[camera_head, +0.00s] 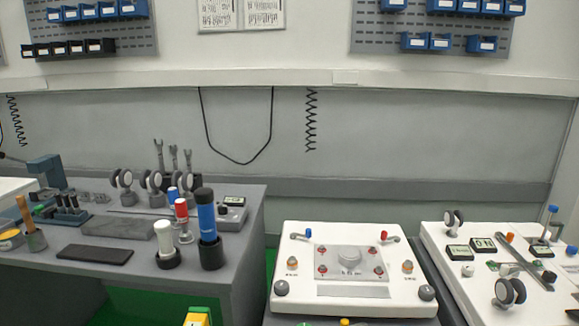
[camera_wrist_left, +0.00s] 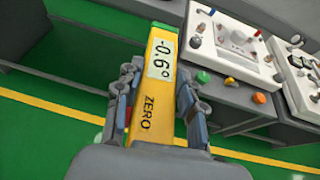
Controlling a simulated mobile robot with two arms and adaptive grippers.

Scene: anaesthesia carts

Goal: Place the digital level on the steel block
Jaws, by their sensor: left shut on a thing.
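The digital level (camera_wrist_left: 148,108) is a yellow bar with a green end, a display reading -0.6° and the word ZERO. My left gripper (camera_wrist_left: 158,88) is shut on it, with a finger on each side, in the left wrist view. The level's yellow and green end (camera_head: 198,317) also shows at the bottom edge of the head view. A flat grey block (camera_head: 115,228) lies on the left bench and looks like the steel block, though I cannot be sure. The level is apart from it, in front of the bench. My right gripper is in neither view.
The grey left bench (camera_head: 228,262) also bears a dark flat pad (camera_head: 95,254), a blue cylinder (camera_head: 207,220), a white cylinder (camera_head: 164,240) and several gauges. A white panel unit (camera_head: 352,307) stands in the middle, another (camera_head: 470,290) at right. Green floor shows in front.

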